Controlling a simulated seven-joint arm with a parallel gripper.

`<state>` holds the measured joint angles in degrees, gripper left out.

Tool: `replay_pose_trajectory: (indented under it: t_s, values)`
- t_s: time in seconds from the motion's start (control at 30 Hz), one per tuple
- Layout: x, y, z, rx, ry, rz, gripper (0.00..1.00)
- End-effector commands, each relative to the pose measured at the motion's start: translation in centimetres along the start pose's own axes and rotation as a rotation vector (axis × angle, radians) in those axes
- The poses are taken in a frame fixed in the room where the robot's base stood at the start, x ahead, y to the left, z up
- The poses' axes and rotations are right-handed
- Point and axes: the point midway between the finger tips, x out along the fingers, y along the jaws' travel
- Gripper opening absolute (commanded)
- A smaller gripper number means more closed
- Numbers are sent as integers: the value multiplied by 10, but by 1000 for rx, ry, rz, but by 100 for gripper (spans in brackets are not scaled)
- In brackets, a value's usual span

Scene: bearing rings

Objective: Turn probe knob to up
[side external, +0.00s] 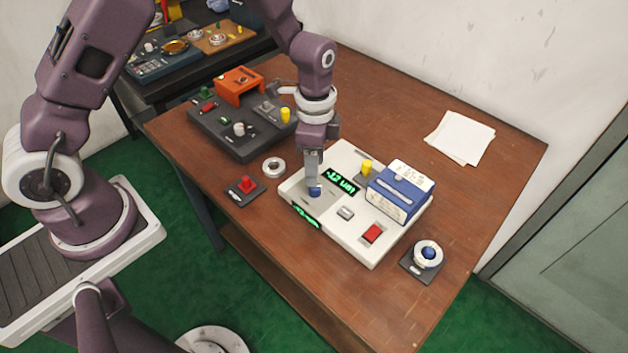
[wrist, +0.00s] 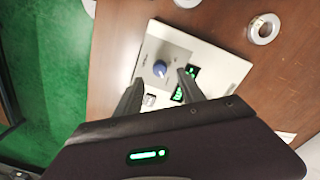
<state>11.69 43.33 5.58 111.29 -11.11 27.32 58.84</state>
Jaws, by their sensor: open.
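The blue round knob (side external: 315,191) sits on a grey plate at the near left corner of the white instrument box (side external: 352,238). It also shows in the wrist view (wrist: 160,69), with a light pointer mark whose direction I cannot tell for sure. My gripper (side external: 314,180) points down over this knob and partly hides it in the side view. In the wrist view my gripper (wrist: 159,83) is open and empty, with one finger on each side, just short of the knob. A green-lit display (side external: 341,181) is beside the knob.
A blue-and-white box (side external: 401,191) and a yellow knob (side external: 366,167) stand on the instrument, with a red switch (side external: 373,233). A loose ring (side external: 273,167) and red-button block (side external: 245,187) lie left. A ringed post (side external: 428,254) stands right. A dark panel (side external: 232,146) is behind.

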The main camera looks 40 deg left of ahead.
Motion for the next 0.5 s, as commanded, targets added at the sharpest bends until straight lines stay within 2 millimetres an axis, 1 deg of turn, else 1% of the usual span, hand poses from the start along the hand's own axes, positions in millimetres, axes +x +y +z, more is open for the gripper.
replay_pose_trajectory:
  t_s: [0.03,0.1,0.2,0.33,0.5]
  values:
    - [11,1,1,0,-4,3,46]
    - [25,1,1,-2,-4,4,46]
    - [42,1,1,-1,-3,3,46]
    - [54,1,1,-2,-2,2,46]
    - [55,1,1,-2,-1,1,46]
